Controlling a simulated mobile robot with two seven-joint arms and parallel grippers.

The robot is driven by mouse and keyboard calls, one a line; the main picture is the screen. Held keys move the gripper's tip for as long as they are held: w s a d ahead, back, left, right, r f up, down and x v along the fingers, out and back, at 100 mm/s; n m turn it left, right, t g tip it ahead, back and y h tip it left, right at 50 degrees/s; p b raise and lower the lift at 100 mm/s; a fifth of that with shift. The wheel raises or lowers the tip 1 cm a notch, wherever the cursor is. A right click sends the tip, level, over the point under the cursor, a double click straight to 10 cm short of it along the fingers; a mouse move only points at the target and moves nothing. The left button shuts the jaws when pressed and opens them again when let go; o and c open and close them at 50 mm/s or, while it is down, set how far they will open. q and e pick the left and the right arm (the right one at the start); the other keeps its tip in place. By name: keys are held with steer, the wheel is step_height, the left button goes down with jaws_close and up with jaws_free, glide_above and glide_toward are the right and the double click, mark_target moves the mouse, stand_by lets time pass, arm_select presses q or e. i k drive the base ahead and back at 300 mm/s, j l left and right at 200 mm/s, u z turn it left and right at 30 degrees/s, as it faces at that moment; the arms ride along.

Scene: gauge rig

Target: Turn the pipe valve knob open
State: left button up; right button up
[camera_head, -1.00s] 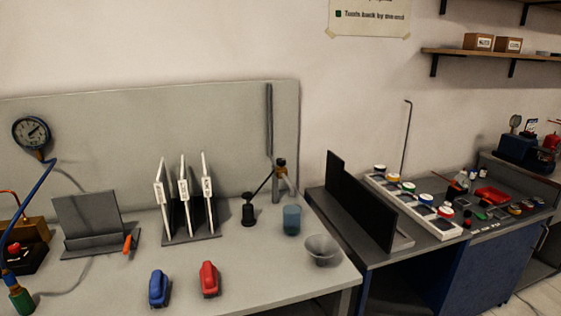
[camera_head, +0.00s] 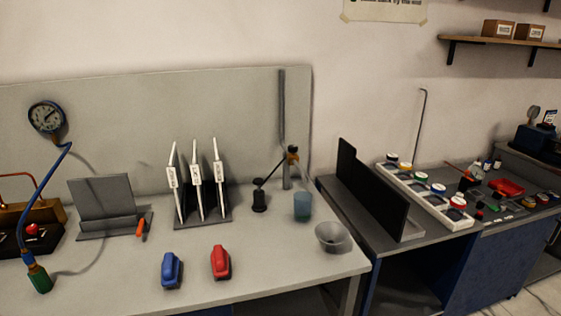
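A grey upright pipe (camera_head: 283,115) stands at the back right of the bench, against the grey back panel. A fitting (camera_head: 292,153) with a dark top and an orange-brown part sits on its lower stretch; it looks like a valve, but its knob and position are too small to tell. A dark rod slants from it down to a small black stand (camera_head: 259,200). At the left, a red knob (camera_head: 33,229) sits on a black block beside a brass-coloured block (camera_head: 40,211). I cannot tell which is the pipe valve knob. Neither gripper is in view.
A round gauge (camera_head: 47,117) has a blue hose running down to a green-ended fitting (camera_head: 39,278). The front middle is partly clear.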

mark_target(292, 148)
steer(key=l+u, duration=0.1)
steer(key=u, duration=0.3)
steer(key=i+l+u, duration=0.1)
steer(key=u, duration=0.25)
steer(key=l+u, duration=0.2)
steer(key=u, duration=0.2)
steer(key=l+u, duration=0.25)
steer(key=l, duration=0.3)
steer(key=k+l+u, duration=0.1)
steer(key=l+u, duration=0.15)
steer(key=l, duration=0.25)
